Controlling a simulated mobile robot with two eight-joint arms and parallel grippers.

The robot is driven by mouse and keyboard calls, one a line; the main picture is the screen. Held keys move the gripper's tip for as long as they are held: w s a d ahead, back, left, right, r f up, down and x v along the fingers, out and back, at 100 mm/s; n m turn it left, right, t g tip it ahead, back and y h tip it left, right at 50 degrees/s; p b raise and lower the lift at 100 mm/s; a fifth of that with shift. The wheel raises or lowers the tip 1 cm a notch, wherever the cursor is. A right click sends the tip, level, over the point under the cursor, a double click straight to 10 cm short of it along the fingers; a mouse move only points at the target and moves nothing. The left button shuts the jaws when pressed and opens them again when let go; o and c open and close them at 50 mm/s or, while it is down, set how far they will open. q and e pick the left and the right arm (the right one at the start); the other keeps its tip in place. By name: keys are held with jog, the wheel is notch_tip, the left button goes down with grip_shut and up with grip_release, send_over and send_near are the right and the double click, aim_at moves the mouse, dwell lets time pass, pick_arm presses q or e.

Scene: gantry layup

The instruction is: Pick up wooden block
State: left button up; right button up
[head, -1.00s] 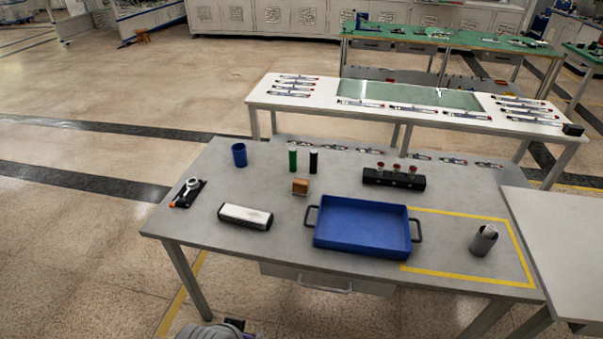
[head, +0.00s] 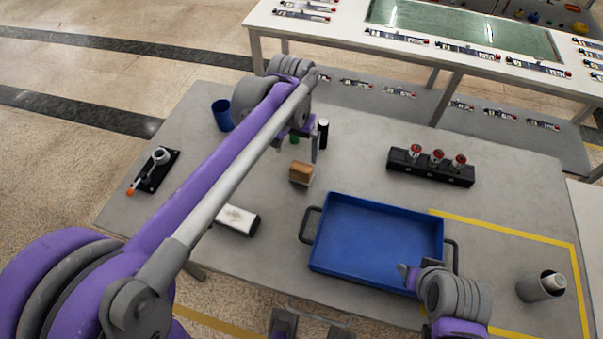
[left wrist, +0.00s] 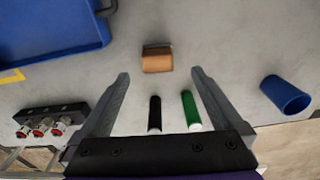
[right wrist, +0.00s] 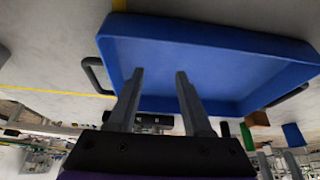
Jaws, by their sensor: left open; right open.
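The wooden block (head: 300,172), brown on top with a paler lower part, stands on the grey table left of the blue tray. In the left wrist view the block (left wrist: 157,59) lies just beyond the fingertips, between their lines. My left gripper (head: 304,142) is open and empty, apparently above the table behind the block; its fingers (left wrist: 160,74) are spread wide. My right gripper (head: 413,278) is open over the tray's front right part, and its fingers (right wrist: 160,74) hold nothing. The block also shows small in the right wrist view (right wrist: 257,118).
The blue tray (head: 375,240) has handles at both sides. A black cylinder (left wrist: 155,113) and a green one (left wrist: 190,110) stand close to my left fingers. A blue cup (head: 222,115), a black holder (head: 430,167) with red-topped parts and a grey cup (head: 541,287) stand around.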

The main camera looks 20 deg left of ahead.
aim_at(301, 167)
pick_arm(q)
jog(key=shift+w+d+f+g, duration=0.15)
jog(key=shift+w+d+f, duration=0.05)
jog(key=shift+w, duration=0.25)
jog(key=shift+w+d+f+g, duration=0.15)
jog(key=shift+w+d+f, duration=0.05)
jog(key=shift+w, duration=0.2)
notch_tip(301, 167, down, 11)
jog(key=shift+r+b, duration=0.15)
jog(key=shift+b, duration=0.35)
jog(key=c, duration=1.3)
